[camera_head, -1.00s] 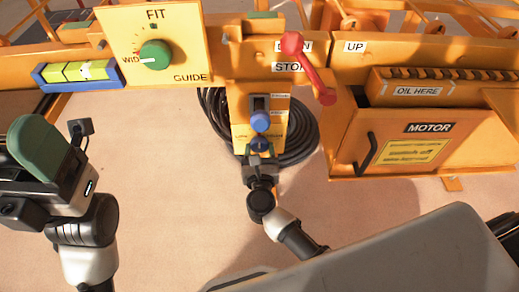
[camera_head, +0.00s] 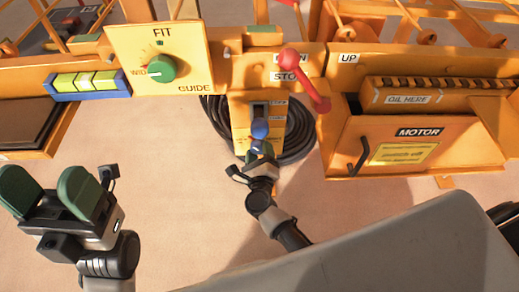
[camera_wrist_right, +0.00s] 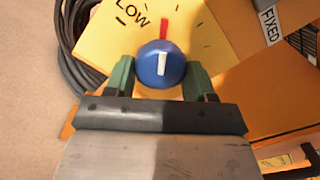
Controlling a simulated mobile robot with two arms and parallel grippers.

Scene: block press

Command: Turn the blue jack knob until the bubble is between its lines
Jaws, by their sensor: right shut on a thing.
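The blue jack knob (camera_wrist_right: 161,64) shows in the right wrist view with a white line, nearly upright, on its face. It sits on a yellow plate (camera_wrist_right: 104,38) with LOW and a red mark above the knob. My right gripper (camera_wrist_right: 160,78) is shut on the knob, with a green finger on each side; in the head view the gripper (camera_head: 259,152) hides most of it. The level (camera_head: 120,82), a blue frame with a yellow-green vial, is at the upper left. A pale bubble shows near the vial's middle; its exact place between the lines is too small to tell. My left gripper (camera_head: 50,193) is open and empty.
A blue-topped lever (camera_head: 259,128) stands just above my right gripper. A green guide knob (camera_head: 160,69), a red lever (camera_head: 304,78) and an orange motor box (camera_head: 345,140) surround the post. Black cable (camera_head: 299,130) is coiled behind. The floor below is clear.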

